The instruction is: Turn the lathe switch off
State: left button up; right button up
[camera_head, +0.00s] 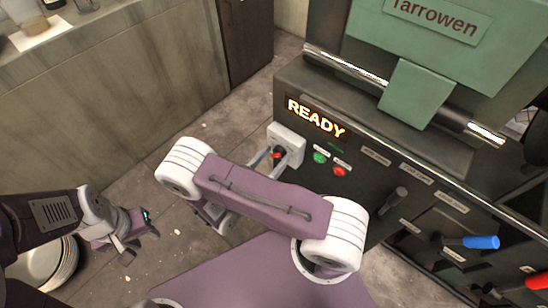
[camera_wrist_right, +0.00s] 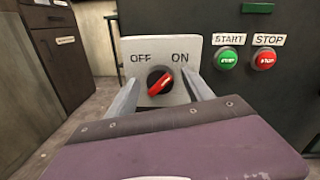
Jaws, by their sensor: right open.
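The lathe switch (camera_wrist_right: 160,82) is a black round knob with a red bar on a pale plate (camera_wrist_right: 191,54) marked OFF and ON. The bar slants, with its upper end to the right, toward ON. It also shows in the head view, where the red and black knob (camera_head: 279,153) is partly covered by my gripper. My right gripper (camera_wrist_right: 160,88) is open, with one finger on each side of the knob. I cannot tell whether the fingers touch it. My left gripper (camera_head: 140,246) is empty at the lower left, its fingers apart.
A green START button (camera_wrist_right: 228,58) and a red STOP button (camera_wrist_right: 264,59) sit right of the switch. The lathe display (camera_head: 315,117) reads READY. Levers with a blue handle (camera_head: 481,242) and a red handle (camera_head: 537,281) stick out at the right. A round bowl (camera_head: 48,266) is behind my left arm.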

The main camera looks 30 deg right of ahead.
grip_shut()
jog(key=shift+r, duration=0.1)
